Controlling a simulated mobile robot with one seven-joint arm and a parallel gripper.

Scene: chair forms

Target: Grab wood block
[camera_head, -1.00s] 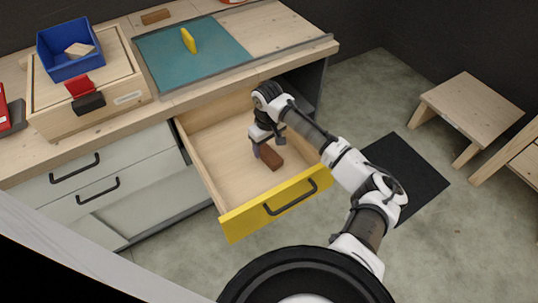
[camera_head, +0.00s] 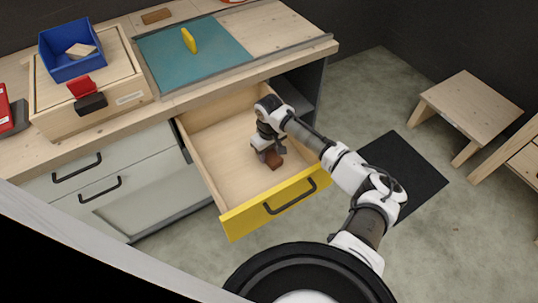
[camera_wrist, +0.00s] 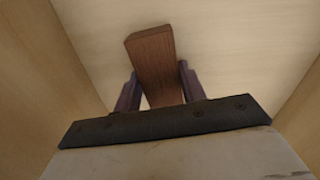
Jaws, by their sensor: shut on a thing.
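A reddish-brown wood block (camera_head: 274,160) is in the open yellow-fronted drawer (camera_head: 222,176). My gripper (camera_head: 268,153) is down inside the drawer and shut on the block. In the wrist view the block (camera_wrist: 154,62) stands out between the two dark fingers of my gripper (camera_wrist: 157,88), one on each side. The lower part of the block is hidden by the gripper body. I cannot tell whether the block touches the drawer floor.
The drawer walls stand close around my gripper. Above is a worktop with a teal mat (camera_head: 205,58), a yellow piece (camera_head: 188,40), a blue bin (camera_head: 70,68) on a wooden box (camera_head: 130,85), and another brown block (camera_head: 156,16). A wooden stool (camera_head: 470,105) stands at right.

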